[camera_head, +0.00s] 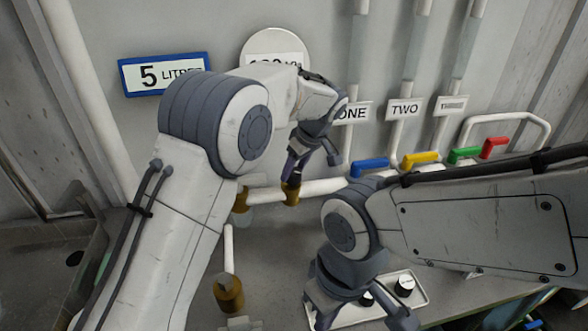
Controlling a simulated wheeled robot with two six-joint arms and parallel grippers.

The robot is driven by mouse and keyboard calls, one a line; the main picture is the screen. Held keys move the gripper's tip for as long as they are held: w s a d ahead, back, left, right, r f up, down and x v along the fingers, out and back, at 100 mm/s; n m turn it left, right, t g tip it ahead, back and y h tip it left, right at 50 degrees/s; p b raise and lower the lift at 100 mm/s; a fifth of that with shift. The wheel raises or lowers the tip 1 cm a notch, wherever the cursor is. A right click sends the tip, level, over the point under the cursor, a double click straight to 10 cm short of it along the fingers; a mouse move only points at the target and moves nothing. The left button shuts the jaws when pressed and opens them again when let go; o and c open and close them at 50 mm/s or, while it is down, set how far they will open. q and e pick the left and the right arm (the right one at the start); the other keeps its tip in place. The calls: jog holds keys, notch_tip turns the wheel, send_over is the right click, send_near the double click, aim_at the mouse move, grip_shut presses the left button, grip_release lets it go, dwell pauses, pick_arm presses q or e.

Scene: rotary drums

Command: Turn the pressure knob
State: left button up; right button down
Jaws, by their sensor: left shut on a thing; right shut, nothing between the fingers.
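My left gripper (306,163) is at the wall pipe, below the round gauge sign. It is shut at the upper end of a brass fitting (291,194) on the white pipe. Its fingers partly hide the grip. My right gripper (335,300) is shut and empty at the left side of this panel. It hides part of the panel, and another dark knob shows beside it. I cannot tell from markings which knob is the pressure knob.
A round sign (277,46) is partly hidden by my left arm. A blue-framed "5 LITRES" sign (165,74) hangs left. Blue (370,167), yellow (421,158), green (464,155) and red (494,147) handles line the pipe. A lower brass fitting (229,293) stands near my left arm.

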pick_arm(q)
jog(key=shift+d+n, duration=0.1)
jog(key=shift+n, duration=0.3)
jog(key=o, duration=1.4)
jog(key=v, duration=1)
jog(key=shift+d+r+b, duration=0.2)
jog(key=shift+r+b, duration=0.05)
jog(key=shift+b, duration=0.1)
